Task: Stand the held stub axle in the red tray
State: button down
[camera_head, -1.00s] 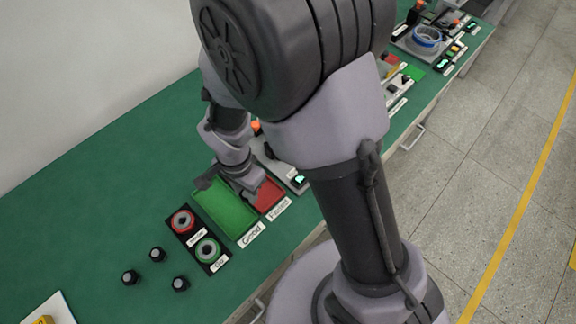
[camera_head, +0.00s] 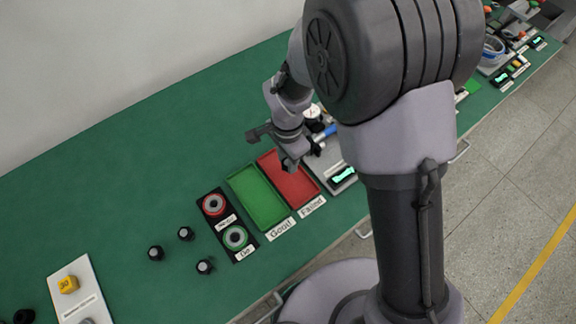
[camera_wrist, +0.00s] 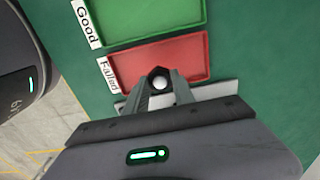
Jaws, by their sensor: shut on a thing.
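The red tray (camera_head: 288,181), labelled Failed, lies on the green bench next to the green tray. In the wrist view the red tray (camera_wrist: 188,52) lies beyond my fingertips, with its far part bare. My gripper (camera_wrist: 160,88) is shut on the stub axle (camera_wrist: 160,81), a dark piece with a pale round end, seen end-on. It overlaps the tray's near edge in this view; I cannot tell its height above the tray.
The green tray (camera_head: 257,197), labelled Good, looks empty. A grey fixture (camera_head: 335,165) with a lit display stands right of the red tray. A black panel (camera_head: 226,224) with two rings and several black knob-like parts (camera_head: 186,233) lie to the left.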

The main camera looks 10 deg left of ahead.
jog(key=shift+f+b, duration=0.9)
jog(key=shift+f, duration=0.95)
jog(key=c, duration=1.1)
grip_release()
jog(key=shift+o, duration=0.2)
notch_tip(320, 180, up, 12)
jog(key=p, duration=0.4)
jog(key=shift+r+p, duration=0.25)
jog(key=shift+p, duration=0.15)
jog(key=d+r+t+y, duration=0.1)
jog(key=d+r+t, duration=0.1)
jog(key=d+r, duration=0.75)
jog(key=s+d+r+n+t+y, duration=0.1)
jog(key=s+d+r+n+t, duration=0.2)
jog(key=s+d+r, duration=0.7)
jog(key=s+r, duration=0.1)
jog(key=s, duration=0.1)
jog(key=shift+s+d+n+t, duration=0.15)
jog(key=shift+s+n+t, duration=0.15)
jog(key=shift+t, duration=0.1)
